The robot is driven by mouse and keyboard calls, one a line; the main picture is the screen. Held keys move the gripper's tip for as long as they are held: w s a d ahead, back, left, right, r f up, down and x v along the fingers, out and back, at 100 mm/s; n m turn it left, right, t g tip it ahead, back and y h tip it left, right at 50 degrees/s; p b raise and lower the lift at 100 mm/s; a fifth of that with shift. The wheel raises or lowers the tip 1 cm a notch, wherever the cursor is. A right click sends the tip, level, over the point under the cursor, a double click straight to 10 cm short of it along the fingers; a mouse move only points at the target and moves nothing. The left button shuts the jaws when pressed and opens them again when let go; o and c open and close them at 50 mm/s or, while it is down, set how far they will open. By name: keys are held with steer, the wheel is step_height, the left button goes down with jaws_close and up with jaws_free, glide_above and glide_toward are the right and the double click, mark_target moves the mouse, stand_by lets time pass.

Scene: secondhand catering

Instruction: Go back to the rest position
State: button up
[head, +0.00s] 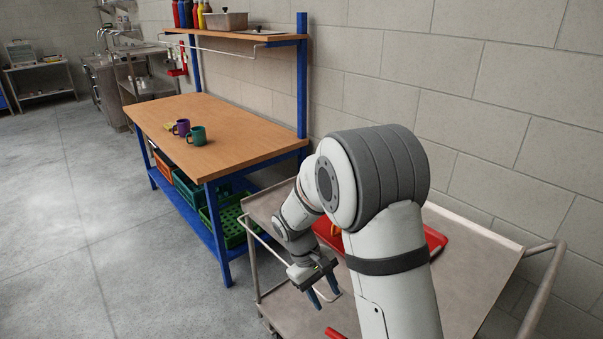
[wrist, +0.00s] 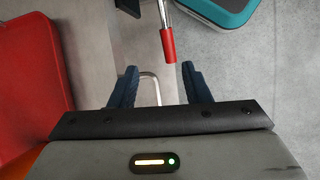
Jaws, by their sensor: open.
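My gripper (head: 323,295) is open and hangs over the near left edge of the metal trolley (head: 480,262), fingers pointing down. In the wrist view its two dark blue fingers (wrist: 160,88) stand apart with nothing held between them. A red handle (wrist: 168,46) on a metal rod shows beyond the fingertips, apart from them. My arm is bent over the trolley and hides part of its top.
A red flat object (head: 434,241) lies on the trolley; a red surface (wrist: 30,70) fills the wrist view's left. The workbench (head: 232,133) holds a purple mug (head: 181,127) and a teal mug (head: 197,135). The grey floor (head: 80,200) at left is clear.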

steer(key=s+d+r+m+t+y, duration=0.2)
steer(key=s+d+r+m, duration=0.1)
steer(key=s+r, duration=0.5)
steer(key=s+d+r+m+t+y, duration=0.2)
steer(key=s+d+r+m+t, duration=0.1)
steer(key=s+r, duration=0.4)
steer(key=s+d, duration=0.1)
steer(key=s, duration=0.1)
steer(key=shift+s+r+m, duration=0.3)
steer(key=shift+s+r, duration=0.05)
steer(key=shift+s, duration=0.05)
steer(key=shift+d, duration=0.1)
stand_by(1.0)
